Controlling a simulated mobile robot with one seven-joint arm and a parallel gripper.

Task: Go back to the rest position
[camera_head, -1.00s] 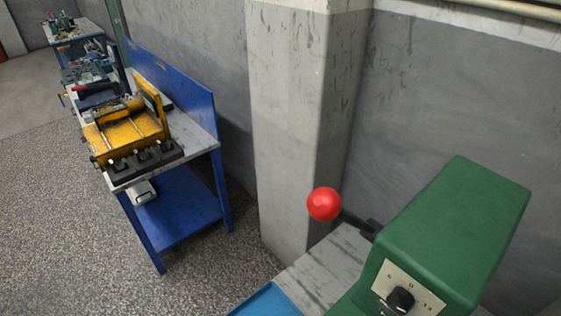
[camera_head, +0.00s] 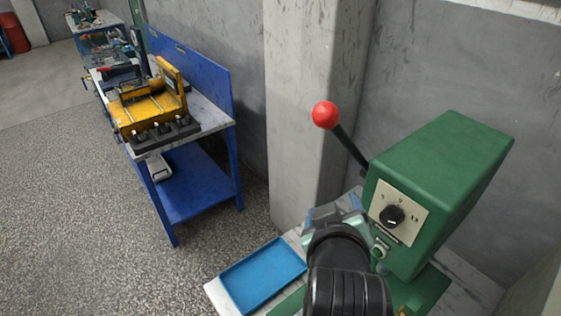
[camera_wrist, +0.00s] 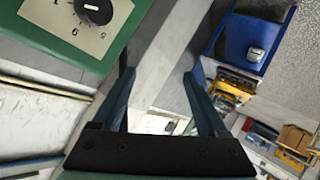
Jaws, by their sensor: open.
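My gripper (camera_wrist: 157,98) shows in the wrist view with its two fingers spread apart and nothing between them. In the head view my black arm rises at the bottom middle and hides most of the gripper. The gripper is beside the green machine (camera_head: 440,190), just left of its dial panel (camera_head: 398,212). The machine's lever with a red ball knob (camera_head: 325,115) stands up at an angle behind the gripper, apart from it. The green machine also shows at the upper left of the wrist view (camera_wrist: 40,30).
An empty blue tray (camera_head: 262,275) lies on the bench left of my arm. A concrete pillar (camera_head: 305,100) stands behind the bench. A blue workbench (camera_head: 215,115) with a yellow fixture (camera_head: 150,112) stands at the left. The speckled floor (camera_head: 70,200) at left is clear.

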